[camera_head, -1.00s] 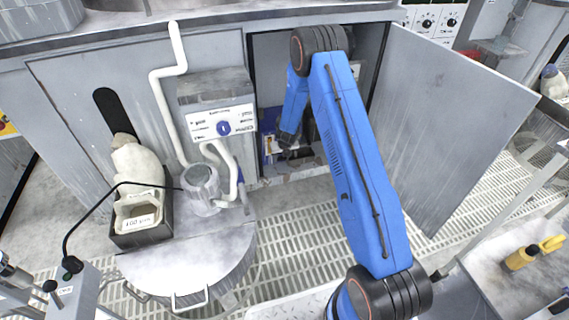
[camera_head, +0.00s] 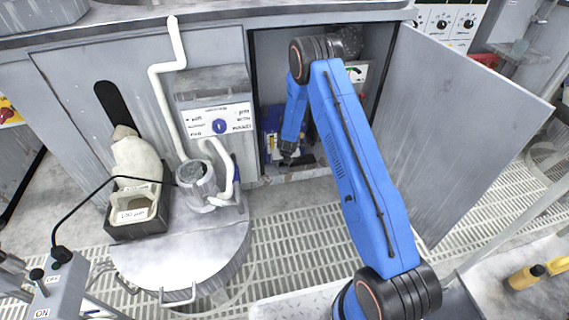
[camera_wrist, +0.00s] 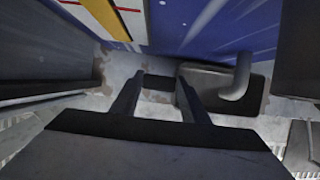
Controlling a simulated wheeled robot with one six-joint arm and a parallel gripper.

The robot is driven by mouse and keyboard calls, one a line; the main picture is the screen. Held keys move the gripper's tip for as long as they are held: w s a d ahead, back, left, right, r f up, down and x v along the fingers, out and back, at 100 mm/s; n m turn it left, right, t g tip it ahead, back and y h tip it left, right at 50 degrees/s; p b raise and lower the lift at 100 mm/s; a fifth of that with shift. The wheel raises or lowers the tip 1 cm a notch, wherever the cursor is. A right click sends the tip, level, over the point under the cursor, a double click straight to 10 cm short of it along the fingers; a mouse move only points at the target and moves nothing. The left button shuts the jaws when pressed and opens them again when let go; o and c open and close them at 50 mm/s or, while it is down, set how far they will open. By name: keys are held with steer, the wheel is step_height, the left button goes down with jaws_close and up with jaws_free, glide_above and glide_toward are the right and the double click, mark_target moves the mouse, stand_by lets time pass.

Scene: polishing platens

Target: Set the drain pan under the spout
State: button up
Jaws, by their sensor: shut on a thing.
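A dark, shallow drain pan (camera_wrist: 258,100) sits low inside the open cabinet. In the wrist view it lies to the right of the fingers. A grey bent spout (camera_wrist: 243,72) comes down over the pan, with its end above the pan's inside. My gripper (camera_wrist: 159,84) is shut on a dark block between its fingertips, which looks like the pan's grip; its join to the pan is partly hidden by the right finger. In the head view my gripper (camera_head: 288,157) is low in the cabinet opening, with the dark pan (camera_head: 304,161) just to its right.
The cabinet door (camera_head: 450,120) stands open at the right. A blue container with a white and yellow label (camera_wrist: 110,15) is close behind the gripper. A dark wall (camera_wrist: 45,60) is near on the left. A round platen (camera_head: 180,265) stands left of my arm.

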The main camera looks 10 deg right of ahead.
steer(key=o, duration=1.3)
steer(key=shift+c, duration=0.2)
steer(key=v, duration=1.1)
steer(key=shift+s+r, duration=0.2)
steer(key=shift+r, duration=0.15)
steer(key=shift+r, duration=0.15)
